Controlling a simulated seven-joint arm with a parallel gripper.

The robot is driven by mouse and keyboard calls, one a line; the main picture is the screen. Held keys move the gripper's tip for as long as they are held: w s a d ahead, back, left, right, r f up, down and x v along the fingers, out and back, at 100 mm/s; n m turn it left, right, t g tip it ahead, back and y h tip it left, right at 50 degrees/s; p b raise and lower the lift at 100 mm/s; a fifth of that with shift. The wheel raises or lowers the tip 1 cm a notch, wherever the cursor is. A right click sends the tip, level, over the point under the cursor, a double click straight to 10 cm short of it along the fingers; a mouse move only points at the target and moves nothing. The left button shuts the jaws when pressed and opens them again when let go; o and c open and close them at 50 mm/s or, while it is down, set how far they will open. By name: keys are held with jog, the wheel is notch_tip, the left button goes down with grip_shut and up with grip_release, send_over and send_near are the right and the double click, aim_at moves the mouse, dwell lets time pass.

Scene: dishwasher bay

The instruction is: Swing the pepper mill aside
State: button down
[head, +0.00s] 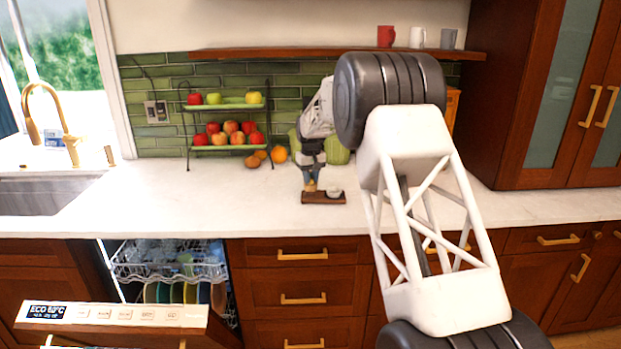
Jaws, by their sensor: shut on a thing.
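My gripper (311,180) hangs over the countertop, pointing down at a small dark wooden tray (340,200). It is shut on a small tan wooden object (310,186), which looks like the pepper mill. Most of that object is hidden by the fingers, and I cannot tell whether it touches the tray. A small white and grey dish (334,193) sits on the tray just right of the gripper.
A two-tier fruit rack (225,147) stands behind to the left, with loose fruit (280,154) beside it. A green round object (338,154) is behind my gripper. The dishwasher (120,314) is open below left. The counter (235,190) left of the tray is clear.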

jog(key=c, duration=1)
grip_release()
jog(key=shift+o, duration=0.2)
jog(key=shift+r, duration=0.1)
jog(key=shift+r, duration=3.85)
